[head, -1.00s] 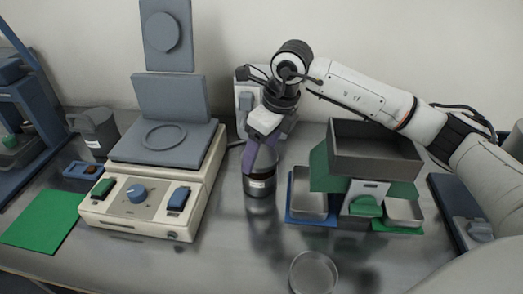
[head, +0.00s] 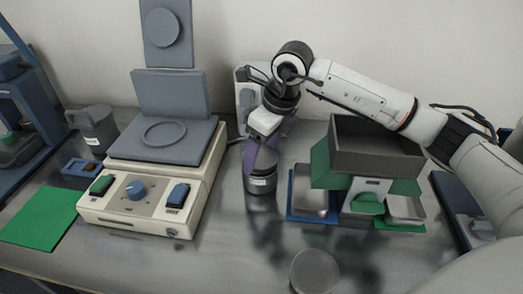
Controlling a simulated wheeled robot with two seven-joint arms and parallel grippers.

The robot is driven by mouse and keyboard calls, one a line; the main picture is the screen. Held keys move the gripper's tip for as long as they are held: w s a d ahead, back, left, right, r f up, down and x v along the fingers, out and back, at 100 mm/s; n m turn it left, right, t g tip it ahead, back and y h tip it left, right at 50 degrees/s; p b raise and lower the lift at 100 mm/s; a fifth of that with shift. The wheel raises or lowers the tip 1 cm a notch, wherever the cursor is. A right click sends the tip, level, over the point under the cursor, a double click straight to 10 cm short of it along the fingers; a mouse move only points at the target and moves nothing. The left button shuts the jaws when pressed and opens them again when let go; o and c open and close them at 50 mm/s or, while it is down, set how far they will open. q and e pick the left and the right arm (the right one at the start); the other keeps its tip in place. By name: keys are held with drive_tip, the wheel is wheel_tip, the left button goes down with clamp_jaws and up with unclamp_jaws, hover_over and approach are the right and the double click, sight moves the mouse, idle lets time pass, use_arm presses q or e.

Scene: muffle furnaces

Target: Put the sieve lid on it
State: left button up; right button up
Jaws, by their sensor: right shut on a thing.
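My right gripper (head: 260,155) comes down from above at the centre, with purple fingers. It is shut around the upper part of a dark grey cylinder with a white label (head: 260,184). The cylinder is upright; the fingers hide much of its top. I cannot tell whether it touches the table. A round, shallow grey disc-shaped piece (head: 314,272) lies on the table at the front, apart from the gripper. I cannot tell for sure which piece is the sieve and which the lid. My left gripper is not in view.
A grey hopper (head: 375,150) with green parts and metal trays (head: 315,205) stands to the right. A green mat (head: 40,215) and a grey jug (head: 93,128) are at far left. The front centre table is mostly clear.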

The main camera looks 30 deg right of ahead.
drive_tip(key=shift+f+b, duration=0.35)
drive_tip(key=shift+f, duration=0.05)
idle(0.4)
drive_tip(key=o, duration=1.1)
drive_tip(key=shift+o, duration=0.6)
drive_tip(key=shift+o, duration=0.8)
drive_tip(key=shift+r, duration=0.15)
drive_tip(key=shift+r+p, duration=2.3)
drive_tip(key=shift+r, duration=1.1)
